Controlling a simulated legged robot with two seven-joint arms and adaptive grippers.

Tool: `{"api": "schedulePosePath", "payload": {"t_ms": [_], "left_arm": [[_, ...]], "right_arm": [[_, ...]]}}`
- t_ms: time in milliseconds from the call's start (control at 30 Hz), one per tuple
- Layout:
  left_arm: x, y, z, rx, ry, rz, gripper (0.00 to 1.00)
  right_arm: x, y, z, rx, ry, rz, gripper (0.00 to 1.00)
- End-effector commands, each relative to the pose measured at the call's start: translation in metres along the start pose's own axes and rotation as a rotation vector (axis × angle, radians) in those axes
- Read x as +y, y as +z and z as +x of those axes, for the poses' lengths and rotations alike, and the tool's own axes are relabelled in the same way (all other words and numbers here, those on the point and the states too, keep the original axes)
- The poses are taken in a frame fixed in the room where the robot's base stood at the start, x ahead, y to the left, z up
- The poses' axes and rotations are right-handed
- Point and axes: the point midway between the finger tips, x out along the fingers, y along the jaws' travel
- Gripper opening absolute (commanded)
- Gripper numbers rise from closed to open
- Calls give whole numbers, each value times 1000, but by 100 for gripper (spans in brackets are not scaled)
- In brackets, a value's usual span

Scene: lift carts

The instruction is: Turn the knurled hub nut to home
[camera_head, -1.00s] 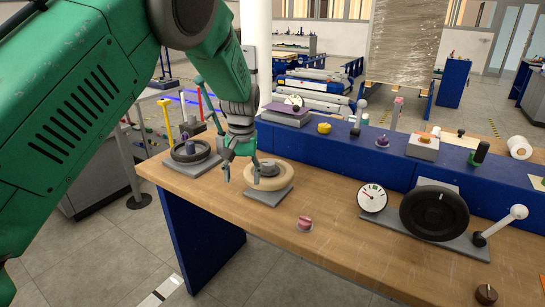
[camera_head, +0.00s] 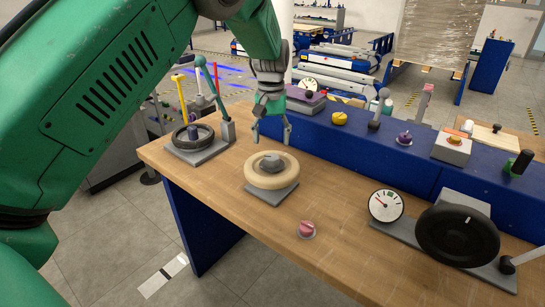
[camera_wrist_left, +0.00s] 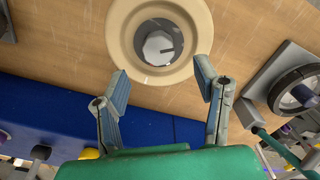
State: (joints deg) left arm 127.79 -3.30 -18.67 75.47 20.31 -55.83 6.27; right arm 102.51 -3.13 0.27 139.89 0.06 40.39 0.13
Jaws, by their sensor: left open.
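A cream ring-shaped wheel (camera_head: 252,178) lies on a grey base plate on the wooden bench. At its centre is a grey hub (camera_head: 270,163), which looks like the hub nut; its knurling is too small to make out. The left wrist view shows the hub's pale round face (camera_wrist_left: 155,46) with a dark mark, inside the cream ring (camera_wrist_left: 120,38). My left gripper (camera_head: 272,136) is open and empty, behind and above the wheel in the head view. In the left wrist view its fingers (camera_wrist_left: 162,82) are spread on either side below the hub, not closed on it. My right gripper is not in view.
A dark wheel on a grey plate (camera_head: 212,152) stands to the left. A pink knob (camera_head: 306,229) sits in front. A gauge (camera_head: 386,205) and a large black handwheel (camera_head: 458,236) are at the right. A blue raised ledge (camera_head: 350,150) with several knobs runs behind.

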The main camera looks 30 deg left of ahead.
Motion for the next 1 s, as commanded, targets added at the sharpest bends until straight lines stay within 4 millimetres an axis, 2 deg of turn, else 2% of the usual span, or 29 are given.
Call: {"api": "schedulePosePath", "payload": {"t_ms": [100, 333, 500, 767, 900, 1000], "left_arm": [[0, 1, 26, -2, -1, 0, 56], [0, 2, 57, 1, 0, 0, 56], [0, 1, 66, 3, 1, 0, 56], [0, 1, 66, 3, 2, 0, 56], [0, 1, 66, 3, 2, 0, 7], [0, 1, 66, 2, 2, 0, 7]], "right_arm": [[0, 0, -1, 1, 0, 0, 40], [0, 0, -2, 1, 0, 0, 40], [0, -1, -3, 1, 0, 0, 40], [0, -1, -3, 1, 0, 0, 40], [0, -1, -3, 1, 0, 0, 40], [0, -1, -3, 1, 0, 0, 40]]}}
